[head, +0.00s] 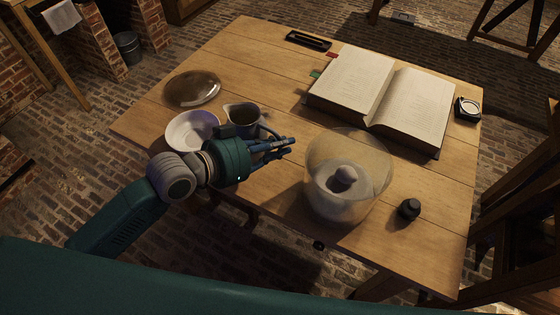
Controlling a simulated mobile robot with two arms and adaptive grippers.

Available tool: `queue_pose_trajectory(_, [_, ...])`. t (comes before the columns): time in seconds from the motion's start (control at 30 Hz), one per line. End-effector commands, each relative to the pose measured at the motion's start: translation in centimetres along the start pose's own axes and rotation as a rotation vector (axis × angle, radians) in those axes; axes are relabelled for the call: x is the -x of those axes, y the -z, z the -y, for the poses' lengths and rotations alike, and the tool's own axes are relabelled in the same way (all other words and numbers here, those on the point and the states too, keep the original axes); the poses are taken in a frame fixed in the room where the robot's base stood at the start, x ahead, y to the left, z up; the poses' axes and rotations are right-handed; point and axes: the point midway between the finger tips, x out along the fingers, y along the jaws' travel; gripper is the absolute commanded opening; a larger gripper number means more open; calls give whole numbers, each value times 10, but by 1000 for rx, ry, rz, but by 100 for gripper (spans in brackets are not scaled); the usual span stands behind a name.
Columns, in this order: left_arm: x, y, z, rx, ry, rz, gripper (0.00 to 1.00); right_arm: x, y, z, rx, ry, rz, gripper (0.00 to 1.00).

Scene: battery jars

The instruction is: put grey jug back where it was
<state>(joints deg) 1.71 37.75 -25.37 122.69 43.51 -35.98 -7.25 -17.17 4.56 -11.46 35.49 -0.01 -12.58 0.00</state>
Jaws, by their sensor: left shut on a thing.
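The grey jug (243,110) is upright on or just above the table, behind my left gripper, with dark contents or a dark inside showing at its mouth. My left gripper (285,146) reaches in from the left and is shut on the jug, near its handle side. The gripper body hides the jug's lower part and most of the handle, so I cannot tell whether its base touches the wood. My right gripper is not in view.
A white bowl (188,137) sits close left of the jug, with a brown glassy dish (191,88) behind it. A glass jar (334,198) with a pale inner pot stands right. A black knob (409,209), open book (411,109), pen tray (308,40) and small framed device (468,108) lie around the table (265,62).

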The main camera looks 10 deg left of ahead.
Motion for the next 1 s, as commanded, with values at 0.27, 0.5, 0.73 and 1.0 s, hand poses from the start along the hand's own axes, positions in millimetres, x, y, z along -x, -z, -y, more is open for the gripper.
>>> queue_pose_trajectory(0.27, [-11,-25,1,-2,0,-4,0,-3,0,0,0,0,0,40])
queue_pose_trajectory(0.5, [-24,-56,1,-1,1,-3,0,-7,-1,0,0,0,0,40])
queue_pose_trajectory(0.73, [-26,-61,2,-4,2,-6,0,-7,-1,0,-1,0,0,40])
queue_pose_trajectory(1.0, [-27,-65,1,-1,0,-1,20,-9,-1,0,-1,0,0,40])
